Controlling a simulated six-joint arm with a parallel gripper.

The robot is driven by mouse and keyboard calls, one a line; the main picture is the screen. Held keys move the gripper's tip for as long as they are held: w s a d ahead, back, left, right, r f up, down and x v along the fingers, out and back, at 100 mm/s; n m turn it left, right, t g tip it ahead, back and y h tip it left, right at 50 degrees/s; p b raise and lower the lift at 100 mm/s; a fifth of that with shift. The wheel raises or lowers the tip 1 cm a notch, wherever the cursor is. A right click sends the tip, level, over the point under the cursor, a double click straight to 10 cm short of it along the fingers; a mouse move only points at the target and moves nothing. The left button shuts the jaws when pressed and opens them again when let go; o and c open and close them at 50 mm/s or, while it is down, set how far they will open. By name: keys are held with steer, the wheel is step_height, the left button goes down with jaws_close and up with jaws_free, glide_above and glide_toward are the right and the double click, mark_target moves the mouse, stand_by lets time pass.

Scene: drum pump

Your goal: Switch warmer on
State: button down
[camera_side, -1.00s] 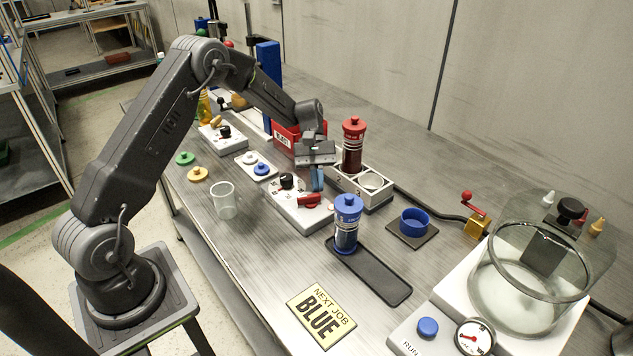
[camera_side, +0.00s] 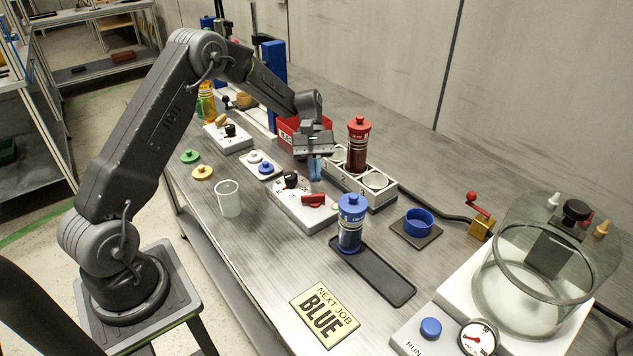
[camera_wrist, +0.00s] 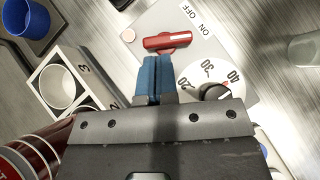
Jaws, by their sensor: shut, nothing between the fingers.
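The warmer (camera_side: 294,209) is a pale box with a black dial knob and a red switch lever (camera_side: 313,199). In the wrist view the lever (camera_wrist: 167,41) lies crosswise beside an ON/OFF label (camera_wrist: 197,18); which word it is set to I cannot tell. The black knob (camera_wrist: 214,92) sits by the numbers 20, 30 and 40. My gripper (camera_side: 315,170) has blue fingertips, shut and empty, above the warmer near the knob. In the wrist view the fingertips (camera_wrist: 152,72) appear just short of the red lever; I see no clear contact.
A white numbered rack (camera_side: 371,190) holding a red-capped bottle (camera_side: 357,144) stands close behind the warmer. A blue-capped bottle (camera_side: 350,222) stands on a black tray (camera_side: 385,283) to the front right. A clear cup (camera_side: 228,198) stands to the left.

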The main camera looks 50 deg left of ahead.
steer(key=v, duration=0.7)
steer(key=shift+w+a+r, duration=0.2)
steer(key=shift+r, duration=0.05)
steer(key=s+d+r+m+t+y, duration=0.45)
steer(key=s+d+r, duration=0.5)
steer(key=r, duration=0.35)
steer(key=s+d+m+t+y, duration=0.1)
steer(key=s+d+m+t, duration=0.1)
steer(key=s, duration=0.6)
steer(key=s+d+m+t+y, duration=0.2)
steer(key=s+m, duration=0.3)
steer(key=s, duration=0.4)
steer(key=shift+d+t, duration=0.35)
steer(key=shift+t, duration=0.5)
